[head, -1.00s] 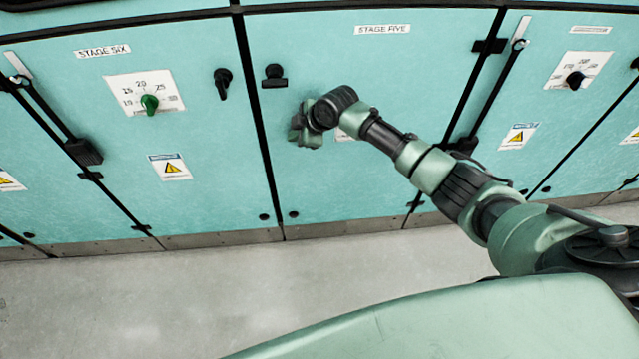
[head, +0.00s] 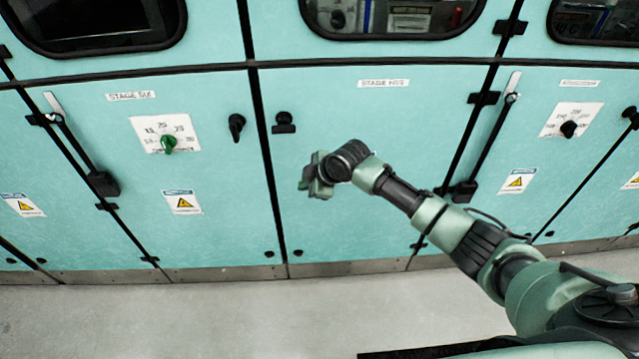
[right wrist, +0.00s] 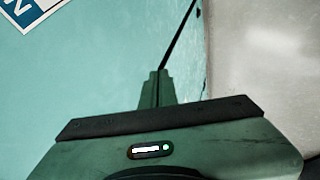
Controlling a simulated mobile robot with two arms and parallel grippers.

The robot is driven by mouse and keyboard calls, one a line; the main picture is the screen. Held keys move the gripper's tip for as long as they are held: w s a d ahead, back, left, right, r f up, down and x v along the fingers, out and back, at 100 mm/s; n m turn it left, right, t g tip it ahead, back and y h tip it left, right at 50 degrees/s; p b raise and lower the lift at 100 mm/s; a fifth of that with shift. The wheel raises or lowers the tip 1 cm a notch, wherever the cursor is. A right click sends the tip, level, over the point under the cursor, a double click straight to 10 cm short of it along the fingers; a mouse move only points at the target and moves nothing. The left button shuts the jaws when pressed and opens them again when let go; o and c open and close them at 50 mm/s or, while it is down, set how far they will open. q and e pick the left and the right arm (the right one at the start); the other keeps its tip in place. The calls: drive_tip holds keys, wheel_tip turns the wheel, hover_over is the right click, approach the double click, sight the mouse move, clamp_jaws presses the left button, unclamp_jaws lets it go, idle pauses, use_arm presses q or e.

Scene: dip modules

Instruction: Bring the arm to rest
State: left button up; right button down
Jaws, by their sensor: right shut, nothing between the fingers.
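My right arm comes in from the right in the head view, and its gripper (head: 314,178) is in front of the teal door under the stage five label, with no object in it. In the right wrist view the fingers (right wrist: 158,80) are together, pointing along the teal panel. Whether the gripper touches the door cannot be told. My left gripper is not in view.
Teal cabinet doors fill the head view. The stage six door has a green knob (head: 169,143) and a black handle (head: 236,125); another black latch (head: 283,123) is left of my gripper. A black knob (head: 569,128) is at right. Bare floor (head: 200,320) lies below.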

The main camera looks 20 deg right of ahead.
drive_tip(key=v, duration=0.7)
drive_tip(key=s+d+f+m+h, duration=0.1)
drive_tip(key=s+d+f+m, duration=0.2)
drive_tip(key=f, duration=0.7)
drive_tip(key=s+d+f+m+g+h, duration=0.1)
drive_tip(key=s+f+m, duration=0.1)
drive_tip(key=s+f, duration=0.6)
drive_tip(key=s+d+f+m, duration=0.2)
drive_tip(key=f+m, duration=0.1)
drive_tip(key=f, duration=1)
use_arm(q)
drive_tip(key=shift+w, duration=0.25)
use_arm(e)
drive_tip(key=s+f+m+g, duration=0.1)
drive_tip(key=s+f, duration=0.4)
drive_tip(key=s, duration=0.8)
drive_tip(key=s+a+f+m+g+h, duration=0.1)
drive_tip(key=s+f, duration=0.5)
drive_tip(key=s, duration=0.7)
drive_tip(key=s+a+f+m+g, duration=0.1)
drive_tip(key=s+f, duration=0.5)
drive_tip(key=s, duration=0.7)
drive_tip(key=shift+s+m+g, duration=0.3)
drive_tip(key=shift+m+g, duration=0.3)
drive_tip(key=shift+g, duration=0.2)
